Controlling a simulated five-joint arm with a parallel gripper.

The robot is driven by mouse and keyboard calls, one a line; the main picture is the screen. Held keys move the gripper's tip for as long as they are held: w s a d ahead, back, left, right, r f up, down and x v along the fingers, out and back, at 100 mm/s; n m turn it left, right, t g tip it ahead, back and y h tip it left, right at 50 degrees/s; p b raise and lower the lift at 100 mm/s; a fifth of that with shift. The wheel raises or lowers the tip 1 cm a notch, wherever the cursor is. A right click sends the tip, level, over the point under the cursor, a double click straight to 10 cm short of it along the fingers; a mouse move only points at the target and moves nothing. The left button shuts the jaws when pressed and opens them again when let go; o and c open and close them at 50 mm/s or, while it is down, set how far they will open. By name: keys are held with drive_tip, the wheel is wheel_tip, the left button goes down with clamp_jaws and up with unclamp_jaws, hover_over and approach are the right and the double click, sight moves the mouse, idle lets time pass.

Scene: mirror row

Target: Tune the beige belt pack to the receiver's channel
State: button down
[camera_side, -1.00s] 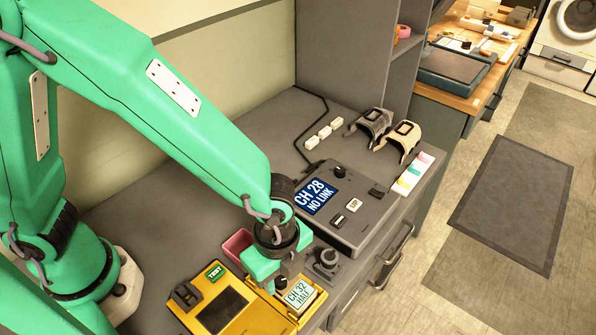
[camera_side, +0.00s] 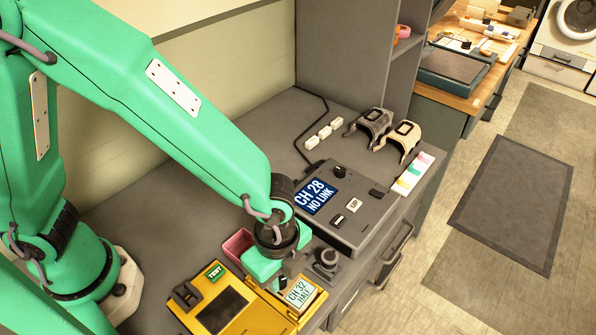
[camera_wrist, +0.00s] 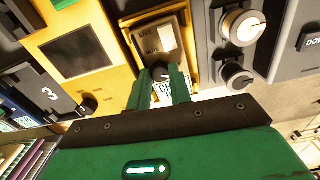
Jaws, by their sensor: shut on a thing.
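The beige belt pack (camera_side: 313,300) sits in a yellow cradle, and its small screen (camera_side: 300,293) reads CH 32 HALF. My gripper (camera_side: 281,282) points down over the pack's end, shut on a small dark knob. In the wrist view the knob (camera_wrist: 160,72) sits between my green fingertips, and the pack's face (camera_wrist: 153,42) shows LIVE and MUTE marks. My fingers hide much of the screen there. The receiver (camera_side: 370,217) is a dark grey box behind; its blue display (camera_side: 317,196) reads CH 28 NO LINK.
The yellow tester (camera_side: 205,292) with a dark screen adjoins the cradle at left. A pink bin (camera_side: 238,245) stands behind my gripper. A dark knobbed unit (camera_side: 327,262) stands close right of it. Two clamp-like holders (camera_side: 405,140) and white blocks (camera_side: 325,132) lie farther back.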

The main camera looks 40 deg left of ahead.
drive_tip(key=shift+n, duration=2.7)
drive_tip(key=c, duration=1.3)
unclamp_jaws()
drive_tip(key=shift+o, duration=0.2)
drive_tip(key=shift+m, duration=0.4)
